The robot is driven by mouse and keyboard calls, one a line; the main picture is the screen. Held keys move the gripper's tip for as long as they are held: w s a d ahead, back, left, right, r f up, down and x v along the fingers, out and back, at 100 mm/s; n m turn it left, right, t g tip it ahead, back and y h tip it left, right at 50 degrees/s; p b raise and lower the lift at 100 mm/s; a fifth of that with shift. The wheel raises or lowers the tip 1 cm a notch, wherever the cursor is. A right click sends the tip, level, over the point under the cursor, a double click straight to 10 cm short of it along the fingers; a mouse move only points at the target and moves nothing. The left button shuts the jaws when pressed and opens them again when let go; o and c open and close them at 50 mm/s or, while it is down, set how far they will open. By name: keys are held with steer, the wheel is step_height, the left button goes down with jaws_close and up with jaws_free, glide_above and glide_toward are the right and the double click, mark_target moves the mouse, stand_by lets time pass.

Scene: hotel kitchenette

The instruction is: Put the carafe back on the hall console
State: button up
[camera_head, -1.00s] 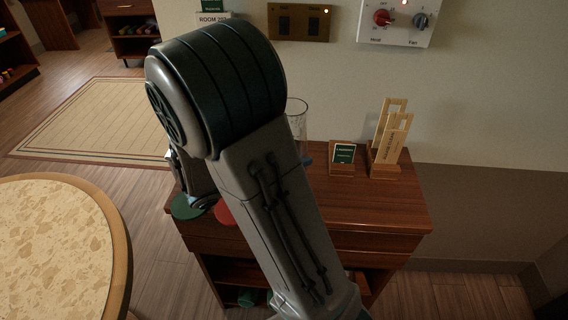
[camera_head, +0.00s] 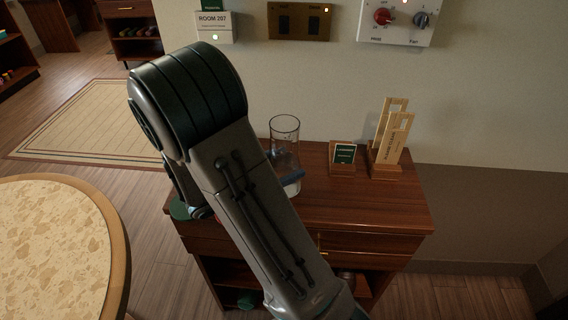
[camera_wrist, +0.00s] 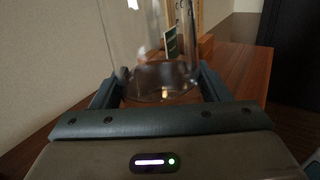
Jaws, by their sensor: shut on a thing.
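The carafe (camera_head: 285,135) is a clear glass vessel, upright over the hall console (camera_head: 395,208), a dark reddish-brown wooden cabinet against the wall. My gripper (camera_wrist: 158,90) is shut on the carafe, which also shows in the wrist view (camera_wrist: 150,45) between the two fingers. In the head view my arm hides most of my gripper; a bluish finger shows across the carafe's lower part. I cannot tell whether the carafe's base touches the console top.
A small green sign (camera_head: 344,153) on a wooden stand and a wooden holder with tall tags (camera_head: 388,150) stand right of the carafe. A green disc (camera_head: 180,209) lies at the console's left front. A round speckled table (camera_head: 50,245) is at left. The console's right front is clear.

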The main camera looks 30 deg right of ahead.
steer(key=o, duration=1.6)
steer(key=shift+f, duration=0.1)
steer(key=shift+a+r, duration=0.1)
steer(key=shift+r, duration=0.15)
steer(key=a, duration=1.2)
steer(key=shift+s+f, duration=0.1)
steer(key=shift+s, duration=0.15)
